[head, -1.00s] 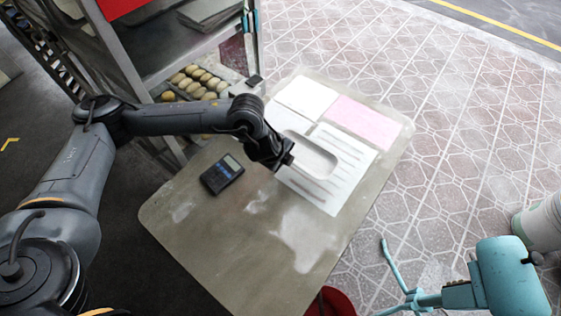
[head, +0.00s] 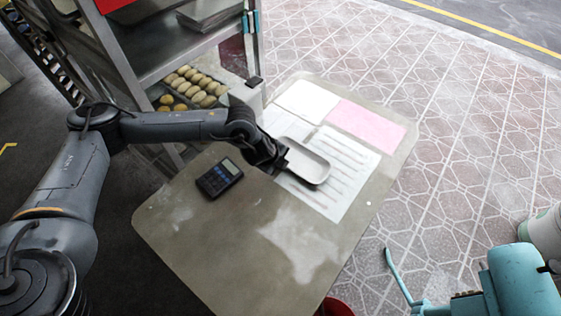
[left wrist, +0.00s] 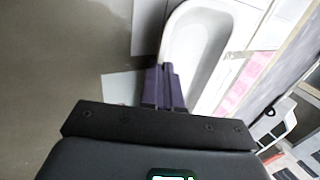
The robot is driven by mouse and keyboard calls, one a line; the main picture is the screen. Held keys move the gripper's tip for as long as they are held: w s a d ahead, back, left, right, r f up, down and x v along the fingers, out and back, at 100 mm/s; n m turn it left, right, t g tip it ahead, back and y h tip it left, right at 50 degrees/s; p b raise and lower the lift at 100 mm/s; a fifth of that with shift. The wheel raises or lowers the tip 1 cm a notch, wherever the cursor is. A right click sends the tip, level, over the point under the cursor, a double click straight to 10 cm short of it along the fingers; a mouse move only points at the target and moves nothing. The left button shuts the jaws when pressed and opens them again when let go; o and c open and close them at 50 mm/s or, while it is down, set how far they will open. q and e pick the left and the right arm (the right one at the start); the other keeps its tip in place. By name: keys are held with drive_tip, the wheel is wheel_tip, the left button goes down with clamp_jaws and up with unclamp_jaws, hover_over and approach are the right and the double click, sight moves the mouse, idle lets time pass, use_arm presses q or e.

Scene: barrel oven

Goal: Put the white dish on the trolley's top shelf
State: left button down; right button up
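The white dish (head: 308,164) is a shallow oblong with rounded ends, over the printed sheet on the table in the head view. A dark edge under its near side suggests it is slightly raised or tilted. My left gripper (head: 284,160) is at its left end. In the left wrist view my left gripper (left wrist: 165,88) has its fingers close together at the rim of the dish (left wrist: 203,50), apparently pinching it. A metal shelved unit, apparently the trolley (head: 190,58), stands at the upper left; its upper part is cut off. My right gripper is not in view.
The table (head: 215,235) also holds a calculator (head: 219,177), a pink sheet (head: 366,126) and white papers (head: 306,100). A tray of buns (head: 197,87) sits low in the shelved unit. A teal machine (head: 515,280) stands at lower right. The table's near part is clear.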

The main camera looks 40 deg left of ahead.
use_arm(q)
drive_tip(key=shift+f, duration=0.1)
drive_tip(key=c, duration=1.6)
unclamp_jaws()
drive_tip(key=shift+c, duration=0.2)
